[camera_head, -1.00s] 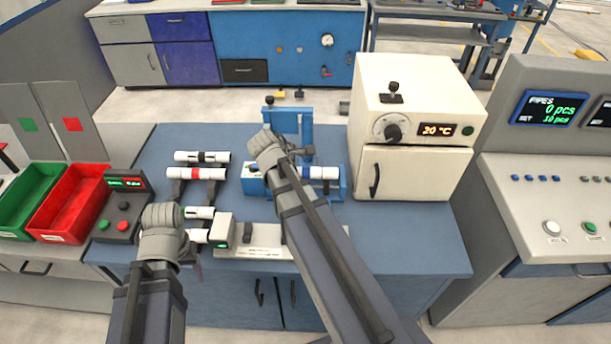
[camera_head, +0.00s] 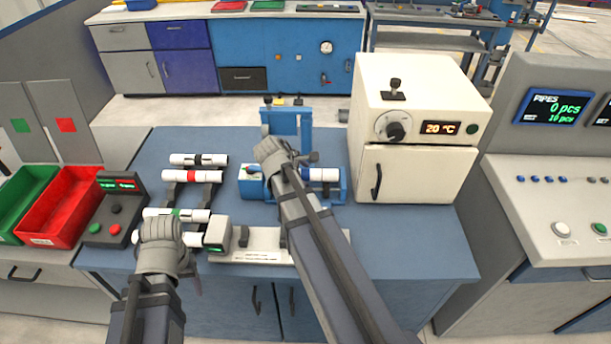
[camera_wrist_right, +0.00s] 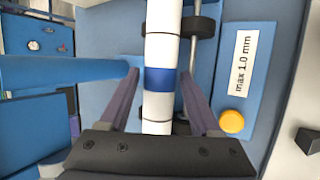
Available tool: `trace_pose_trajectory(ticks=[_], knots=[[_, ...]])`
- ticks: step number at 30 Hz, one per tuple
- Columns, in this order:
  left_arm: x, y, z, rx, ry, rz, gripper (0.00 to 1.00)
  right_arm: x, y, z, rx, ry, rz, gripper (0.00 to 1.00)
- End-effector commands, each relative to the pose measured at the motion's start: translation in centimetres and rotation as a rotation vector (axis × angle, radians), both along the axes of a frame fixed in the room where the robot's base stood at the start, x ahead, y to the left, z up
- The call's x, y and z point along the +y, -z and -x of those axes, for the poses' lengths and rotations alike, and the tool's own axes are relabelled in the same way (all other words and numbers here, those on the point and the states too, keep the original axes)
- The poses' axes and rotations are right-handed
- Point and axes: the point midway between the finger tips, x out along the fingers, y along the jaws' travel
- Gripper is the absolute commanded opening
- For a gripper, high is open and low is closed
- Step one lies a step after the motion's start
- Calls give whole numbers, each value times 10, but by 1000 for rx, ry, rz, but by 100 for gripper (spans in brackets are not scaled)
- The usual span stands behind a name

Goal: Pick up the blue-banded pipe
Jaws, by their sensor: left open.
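The blue-banded pipe (camera_head: 324,174) lies in the blue fixture (camera_head: 342,191) at the middle of the table. In the right wrist view, this white pipe (camera_wrist_right: 158,78) runs up the picture between the two fingers of my right gripper (camera_wrist_right: 160,80). The fingertips lie close along both sides of the pipe; whether they press on it I cannot tell. In the head view, my right gripper (camera_head: 273,158) is over the fixture's left part, its fingers hidden. My left gripper (camera_head: 165,240) is open at the front of the pipe rack, close to the green-banded pipe (camera_head: 177,214).
A red-banded pipe (camera_head: 192,176) and a black-banded pipe (camera_head: 198,159) lie farther back in the rack. A white oven (camera_head: 415,175) stands right of the fixture. Red (camera_head: 62,205) and green (camera_head: 25,200) bins and a button box (camera_head: 112,220) are at left.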

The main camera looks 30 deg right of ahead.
Motion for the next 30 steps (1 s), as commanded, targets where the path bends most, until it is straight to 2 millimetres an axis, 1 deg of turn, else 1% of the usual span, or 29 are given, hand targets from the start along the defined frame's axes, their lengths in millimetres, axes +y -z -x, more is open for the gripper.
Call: trace_pose_trajectory(ticks=[1, 2, 16, 17, 30], knots=[[0, 0, 0, 0, 0, 0, 63, 0, 0, 0, 0, 0, 0, 57], [0, 0, 0, 0, 0, 0, 63, 0, 0, 0, 0, 0, 0, 54], [0, 0, 0, 0, 0, 0, 63, 0, 0, 0, 0, 0, 0, 1], [0, 0, 0, 0, 0, 0, 63, 0, 0, 0, 0, 0, 0, 0], [0, -2, 0, 0, 0, 0, 63, 0, -2, 0, 0, 1, -1, 0]])
